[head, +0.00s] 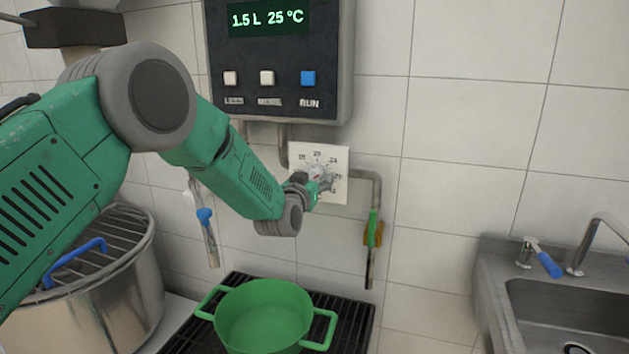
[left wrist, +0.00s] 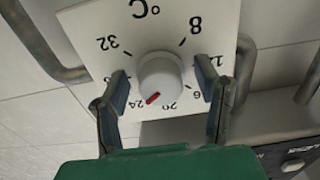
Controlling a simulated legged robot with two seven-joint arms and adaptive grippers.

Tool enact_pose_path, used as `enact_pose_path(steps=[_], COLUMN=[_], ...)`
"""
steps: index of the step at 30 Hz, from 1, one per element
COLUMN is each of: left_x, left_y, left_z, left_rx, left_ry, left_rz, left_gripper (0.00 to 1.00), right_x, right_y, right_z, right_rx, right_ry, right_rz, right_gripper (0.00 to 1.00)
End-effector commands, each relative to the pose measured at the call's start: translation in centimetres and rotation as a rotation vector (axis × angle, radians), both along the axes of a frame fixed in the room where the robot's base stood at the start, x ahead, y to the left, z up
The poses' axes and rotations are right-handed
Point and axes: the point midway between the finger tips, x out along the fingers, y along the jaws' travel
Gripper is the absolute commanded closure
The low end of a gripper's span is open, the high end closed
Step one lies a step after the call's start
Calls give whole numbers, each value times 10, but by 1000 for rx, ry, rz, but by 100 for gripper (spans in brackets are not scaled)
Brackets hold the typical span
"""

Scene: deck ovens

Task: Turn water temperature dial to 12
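The water temperature dial is a white plate (head: 334,160) on the tiled wall, below the control box. The wrist view shows the plate (left wrist: 105,18) upside down, with °C and numbers including 8, 20, 24 and 32. Its round white knob (left wrist: 160,72) has a red mark pointing between 20 and 24. My left gripper (head: 322,180) is at the dial and partly covers it in the head view. In the wrist view, its fingers (left wrist: 166,85) stand open on either side of the knob, with gaps visible. My right gripper is not in view.
The control box (head: 333,60) above reads 1.5 L 25 °C. A green pot (head: 262,318) stands on a black grate below. A steel pot (head: 110,285) is at left, a sink (head: 560,310) at right. Pipes (head: 374,190) run beside the dial.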

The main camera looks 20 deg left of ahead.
Motion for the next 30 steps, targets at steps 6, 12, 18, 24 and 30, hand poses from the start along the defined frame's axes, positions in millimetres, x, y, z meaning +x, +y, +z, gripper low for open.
enact_pose_path(steps=[6,12,18,24,30], left_x=[-5,-33,-73,-105,-117], left_y=[0,1,2,3,4], left_z=[1,0,-1,-1,-2], left_rx=[0,0,0,0,0], left_ry=[0,2,2,3,2], left_rz=[0,0,0,0,0], left_gripper=[43,43,43,43,43], right_x=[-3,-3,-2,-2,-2], right_y=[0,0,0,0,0], right_z=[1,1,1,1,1], right_rx=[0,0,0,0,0], right_ry=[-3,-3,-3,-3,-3], right_rz=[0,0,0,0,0], right_gripper=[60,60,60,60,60])
